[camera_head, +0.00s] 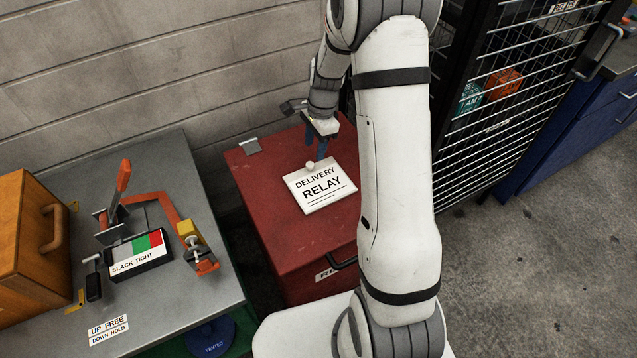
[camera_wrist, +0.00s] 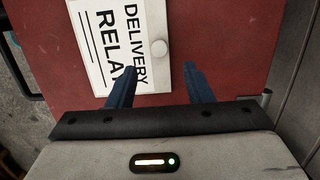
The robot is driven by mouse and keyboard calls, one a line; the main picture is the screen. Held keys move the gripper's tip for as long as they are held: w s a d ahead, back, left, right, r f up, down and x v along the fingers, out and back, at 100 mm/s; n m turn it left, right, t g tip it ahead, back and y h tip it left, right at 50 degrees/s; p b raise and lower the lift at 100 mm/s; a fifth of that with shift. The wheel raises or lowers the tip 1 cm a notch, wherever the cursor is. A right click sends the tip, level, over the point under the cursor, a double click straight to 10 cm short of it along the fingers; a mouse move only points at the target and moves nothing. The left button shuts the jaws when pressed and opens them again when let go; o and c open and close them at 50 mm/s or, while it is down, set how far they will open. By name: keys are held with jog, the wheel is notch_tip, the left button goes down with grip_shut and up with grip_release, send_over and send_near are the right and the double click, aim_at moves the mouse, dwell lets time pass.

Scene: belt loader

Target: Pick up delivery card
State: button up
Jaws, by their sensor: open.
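My gripper (camera_head: 320,156) is at the card's upper edge, blue fingers pointing down. In the wrist view my gripper (camera_wrist: 160,72) is open with nothing between the fingertips. The left finger overlaps the card's lettering; I cannot tell whether it touches.
A grey bench (camera_head: 190,290) at the left bears an orange-handled clamp (camera_head: 122,180), a "SLACK TIGHT" gauge (camera_head: 140,258) and a wooden box (camera_head: 25,240). A black mesh cage (camera_head: 500,100) stands at the right. A block wall (camera_head: 150,70) is behind. Grey floor at right is free.

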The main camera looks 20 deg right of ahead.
aim_at(310, 164)
jog(key=f, duration=0.2)
jog(key=a+f, duration=0.1)
jog(key=f, duration=0.2)
jog(key=shift+s+a+f, duration=0.25)
jog(key=shift+f, duration=0.1)
jog(key=shift+c, duration=0.5)
grip_shut()
